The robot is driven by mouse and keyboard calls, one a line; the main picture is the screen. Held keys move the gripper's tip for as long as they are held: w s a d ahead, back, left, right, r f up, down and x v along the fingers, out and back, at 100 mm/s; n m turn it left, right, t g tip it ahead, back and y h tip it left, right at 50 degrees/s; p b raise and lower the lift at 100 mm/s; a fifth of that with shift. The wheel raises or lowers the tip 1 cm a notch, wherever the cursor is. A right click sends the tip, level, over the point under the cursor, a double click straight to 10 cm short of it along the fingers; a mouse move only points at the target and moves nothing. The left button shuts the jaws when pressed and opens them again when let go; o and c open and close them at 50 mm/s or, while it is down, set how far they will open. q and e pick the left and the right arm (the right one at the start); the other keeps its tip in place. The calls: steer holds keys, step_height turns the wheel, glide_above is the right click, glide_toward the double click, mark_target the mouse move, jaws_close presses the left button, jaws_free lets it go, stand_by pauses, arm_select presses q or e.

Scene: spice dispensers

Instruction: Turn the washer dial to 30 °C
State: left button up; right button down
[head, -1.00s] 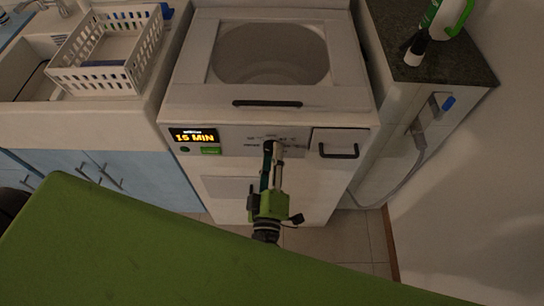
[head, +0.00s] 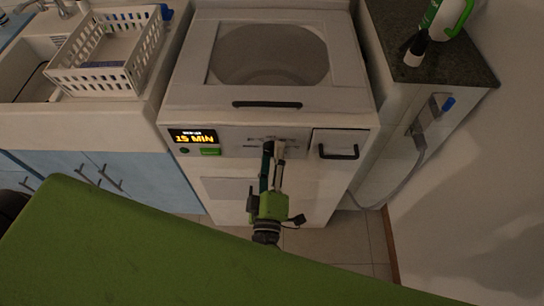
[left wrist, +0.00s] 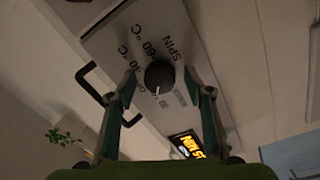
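The washer dial (left wrist: 159,77) is a round black knob with a white pointer mark, in the left wrist view. Its mark points down in that picture, slightly left. Labels around it include SPIN, 60 °C and other partly hidden temperatures. My left gripper (left wrist: 162,82) is open, with one finger on each side of the dial and a visible gap to it. In the head view my left gripper (head: 273,148) reaches the washer's front panel and hides the dial. The washer (head: 230,110) has a lit display (head: 194,137) reading 15 MIN. My right gripper is not in view.
A dark drawer handle (head: 338,152) sticks out right of the gripper, and a lid handle (head: 267,104) lies above. A white basket (head: 106,80) stands at the left. A dark-topped counter (head: 450,75) with bottles is at the right.

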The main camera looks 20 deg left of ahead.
arm_select(q)
steer(key=v, duration=1.2)
steer(key=shift+d, duration=0.1)
steer(key=s+d+f+m+g+h, duration=0.2)
steer(key=f+m+g+h, duration=0.3)
steer(key=f, duration=0.8)
steer(key=s+d+f+m+g+h, duration=0.1)
steer(key=s+f+m+g+h, duration=0.15)
steer(key=f+m, duration=0.8)
steer(key=s+a+f+m+g+y, duration=0.1)
steer(key=s+a+f+g, duration=0.3)
steer(key=s+a+f, duration=0.4)
steer(key=s+a+f+m+g+y, duration=0.1)
steer(key=s+a+f+g, duration=0.4)
steer(key=s+f, duration=0.8)
steer(key=a+f+y, duration=0.1)
steer(key=a+f, duration=0.1)
steer(key=a, duration=0.1)
steer(key=shift+a, duration=0.35)
steer(key=shift+w+g, duration=0.1)
steer(key=shift+g, duration=0.15)
